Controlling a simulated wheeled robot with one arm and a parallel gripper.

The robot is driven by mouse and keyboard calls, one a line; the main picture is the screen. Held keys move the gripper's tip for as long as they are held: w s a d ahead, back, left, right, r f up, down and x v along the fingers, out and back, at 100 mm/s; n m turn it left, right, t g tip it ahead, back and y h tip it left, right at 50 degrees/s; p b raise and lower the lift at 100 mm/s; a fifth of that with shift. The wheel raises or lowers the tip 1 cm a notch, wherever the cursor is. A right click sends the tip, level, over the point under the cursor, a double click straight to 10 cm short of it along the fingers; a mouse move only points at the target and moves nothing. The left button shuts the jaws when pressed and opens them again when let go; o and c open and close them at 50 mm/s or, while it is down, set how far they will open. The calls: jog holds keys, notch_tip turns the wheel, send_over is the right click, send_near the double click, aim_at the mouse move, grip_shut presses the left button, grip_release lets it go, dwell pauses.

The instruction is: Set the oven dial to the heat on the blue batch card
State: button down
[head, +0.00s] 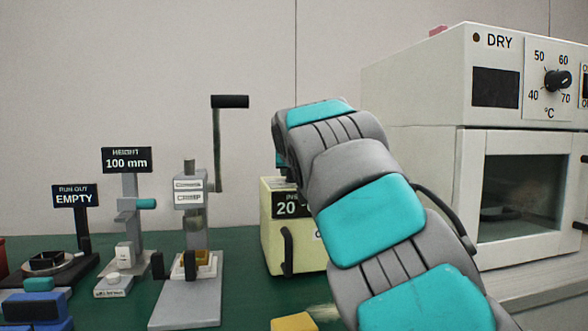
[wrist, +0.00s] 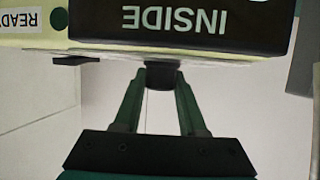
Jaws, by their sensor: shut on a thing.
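The oven dial (head: 558,80) is a black knob on a white plate marked 40, 50, 60 and 70 °C, at the upper right of the oven front in the head view. Its exact setting is too small to read. I cannot make out a blue batch card. In the wrist view my gripper (wrist: 161,82) is shut on a black knob (wrist: 160,73) at the edge of a pale yellow box (wrist: 215,64), next to its upside-down INSIDE sign. In the head view my arm hides the gripper, and the yellow box (head: 270,240) is partly covered.
The white oven (head: 415,95), labelled DRY, stands at right with its windowed door shut. On the green bench (head: 245,300) stand a grey lever press (head: 190,290), a height gauge reading 100 mm (head: 126,160) and a run-out stand marked EMPTY (head: 74,195).

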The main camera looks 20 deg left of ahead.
jog(key=shift+r+m+h+p, duration=0.2)
jog(key=shift+m+h+p, duration=0.4)
jog(key=shift+p, duration=0.45)
jog(key=m+h+p, duration=0.1)
jog(key=p, duration=0.1)
jog(key=m+h+p, duration=0.1)
jog(key=p, duration=0.2)
jog(key=shift+r+t+h, duration=0.3)
jog(key=shift+t, duration=0.1)
jog(key=m+h+p, duration=0.1)
jog(key=f+m+h+p, duration=0.1)
jog(key=h+p, duration=0.1)
jog(key=shift+a+m, duration=0.1)
jog(key=shift+m, duration=0.2)
jog(key=shift+m+h, duration=0.4)
jog(key=shift+h, duration=0.1)
jog(key=shift+m+g+h+p, duration=0.3)
jog(key=shift+m+g+h, duration=0.1)
jog(key=shift+m+h, duration=1)
jog(key=shift+h, duration=0.1)
jog(key=shift+c, duration=2.3)
grip_release()
